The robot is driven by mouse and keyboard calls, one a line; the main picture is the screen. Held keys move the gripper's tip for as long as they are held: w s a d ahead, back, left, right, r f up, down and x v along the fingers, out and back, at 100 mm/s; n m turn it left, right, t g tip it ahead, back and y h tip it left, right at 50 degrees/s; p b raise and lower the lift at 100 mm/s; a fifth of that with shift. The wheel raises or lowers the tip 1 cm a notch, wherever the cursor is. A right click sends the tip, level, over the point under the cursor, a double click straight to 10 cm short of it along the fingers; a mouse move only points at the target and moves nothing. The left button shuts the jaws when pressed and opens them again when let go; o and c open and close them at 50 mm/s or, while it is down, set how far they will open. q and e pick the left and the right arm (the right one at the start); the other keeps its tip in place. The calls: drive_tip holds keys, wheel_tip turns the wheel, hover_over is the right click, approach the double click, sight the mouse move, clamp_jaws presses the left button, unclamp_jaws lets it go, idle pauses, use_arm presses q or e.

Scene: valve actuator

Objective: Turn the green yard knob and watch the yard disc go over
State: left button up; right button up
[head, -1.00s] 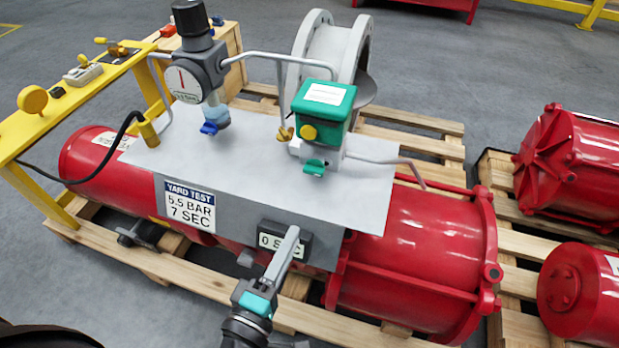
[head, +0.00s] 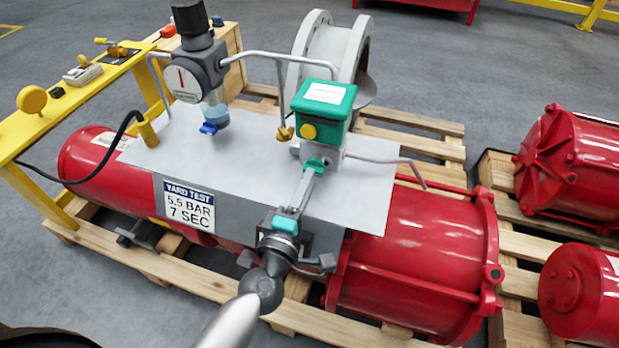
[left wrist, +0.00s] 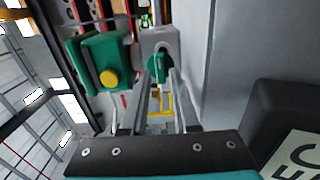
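The green yard knob (head: 316,163) is on the grey valve under a green box with a yellow button-like disc (head: 309,132). In the left wrist view the knob (left wrist: 158,67) lies between my left fingertips. My left gripper (head: 306,181) comes from the front, its tips at the knob and partly covering it. Its fingers (left wrist: 158,85) stand apart, one each side of the knob; I cannot tell whether they touch it. A grey disc (head: 366,88) shows in the large flanged ring behind; I cannot tell which disc is the yard disc. My right gripper is out of view.
The grey plate (head: 235,150) bears a gauge (head: 184,84) and bent pipes. A yellow rail (head: 75,110) stands left, red cylinders (head: 585,160) right, on wooden pallets.

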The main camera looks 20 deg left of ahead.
use_arm(q)
drive_tip(key=shift+w, duration=0.95)
clamp_jaws()
